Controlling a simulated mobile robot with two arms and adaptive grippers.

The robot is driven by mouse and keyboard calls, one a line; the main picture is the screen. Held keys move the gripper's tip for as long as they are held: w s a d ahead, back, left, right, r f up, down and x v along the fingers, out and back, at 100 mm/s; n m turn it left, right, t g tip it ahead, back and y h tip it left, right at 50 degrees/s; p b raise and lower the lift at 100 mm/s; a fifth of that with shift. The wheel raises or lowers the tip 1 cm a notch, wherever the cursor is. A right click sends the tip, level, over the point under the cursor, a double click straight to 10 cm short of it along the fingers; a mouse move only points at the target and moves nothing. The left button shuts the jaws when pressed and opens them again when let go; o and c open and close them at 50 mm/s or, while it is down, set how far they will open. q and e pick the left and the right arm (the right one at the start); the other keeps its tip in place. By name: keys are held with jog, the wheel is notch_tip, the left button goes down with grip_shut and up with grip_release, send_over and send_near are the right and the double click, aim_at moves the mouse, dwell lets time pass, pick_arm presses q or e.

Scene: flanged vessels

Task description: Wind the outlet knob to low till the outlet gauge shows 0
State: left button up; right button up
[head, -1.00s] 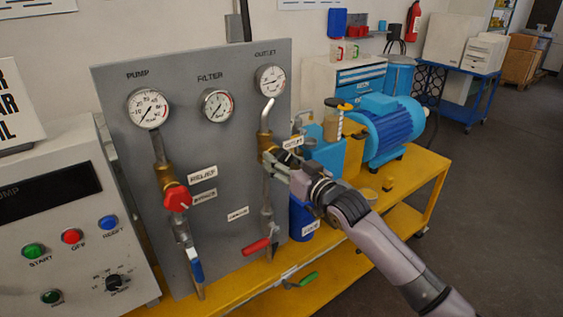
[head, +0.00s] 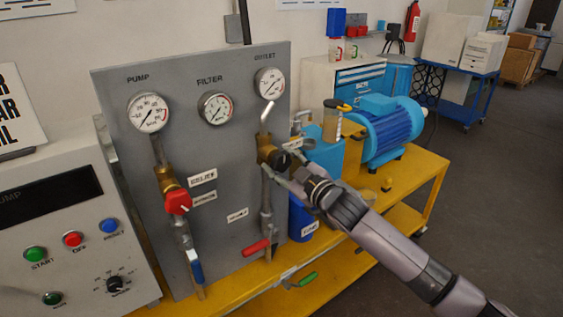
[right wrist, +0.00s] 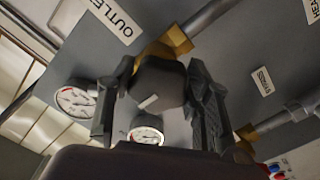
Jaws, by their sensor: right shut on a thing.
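The outlet knob (head: 281,160) is a black knob on a brass valve body under the outlet gauge (head: 270,83) on the grey panel. In the right wrist view the knob (right wrist: 158,80), with a pale mark on its face, sits between the two fingers. My right gripper (head: 284,174) is shut on it; its fingers (right wrist: 158,100) lie on either side. The outlet gauge is a round white dial at the panel's upper right; its needle is too small to read surely. My left gripper is not in view.
The red relief knob (head: 178,201) and blue-handled valve (head: 196,270) are on the panel's left pipe. A red lever (head: 257,246) is below the outlet valve. A blue motor (head: 385,130) stands on the yellow bench (head: 420,185) to the right.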

jog(key=shift+f, duration=0.2)
dwell(0.3)
jog(key=o, duration=1.1)
jog(key=shift+r, duration=0.15)
jog(key=shift+o, duration=0.2)
jog(key=v, duration=1.2)
